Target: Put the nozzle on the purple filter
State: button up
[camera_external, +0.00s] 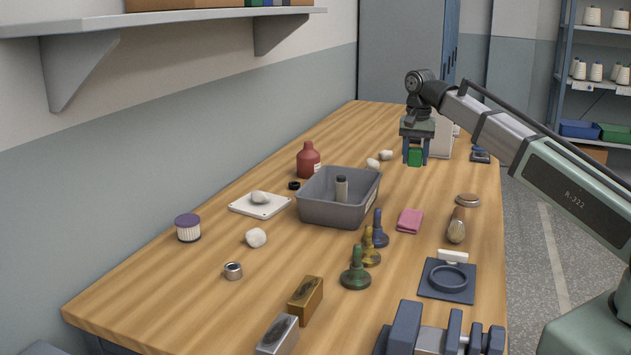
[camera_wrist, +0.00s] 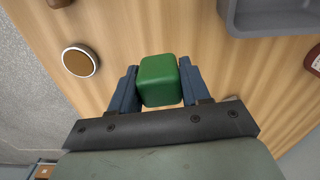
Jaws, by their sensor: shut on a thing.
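The purple filter (camera_external: 188,229) stands upright at the left of the table, with a purple cap on a white ribbed body. Nothing is on its cap. My gripper (camera_external: 415,160) is at the far end of the table, far from the filter. It is shut on a green block (camera_wrist: 159,80), held between its two blue fingers; the block also shows in the external view (camera_external: 415,156). Whether the block touches the table is unclear. I cannot tell for sure which thing is the nozzle; flared green (camera_external: 356,272), yellow (camera_external: 369,248) and blue (camera_external: 378,230) pieces stand mid-table.
A grey bin (camera_external: 325,213) holding an upright cylinder stands mid-table, with a red bottle (camera_external: 308,161) behind it. A metal ring (camera_external: 233,271) and a white lump (camera_external: 256,238) lie near the filter. A round brown lid (camera_wrist: 80,61) lies left of my gripper in the wrist view.

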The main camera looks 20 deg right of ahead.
jog(key=shift+r, duration=0.15)
jog(key=s+a+n, duration=0.1)
jog(key=a, duration=0.4)
jog(key=s+a+n, duration=0.1)
jog(key=a, duration=0.5)
jog(key=s+a, duration=0.1)
jog(key=a, duration=0.4)
jog(key=shift+s+a+n, duration=0.25)
jog(key=shift+a+n, duration=0.15)
jog(key=s+a+r+n, duration=0.15)
jog(key=a+n, duration=0.25)
jog(key=a, duration=2.7)
notch_tip(320, 180, up, 3)
jog(key=m, duration=0.8)
send_over(187, 219)
jog(key=shift+f, duration=4.6)
jog(key=shift+f, duration=0.15)
jog(key=o, duration=1.1)
jog(key=shift+c, duration=0.2)
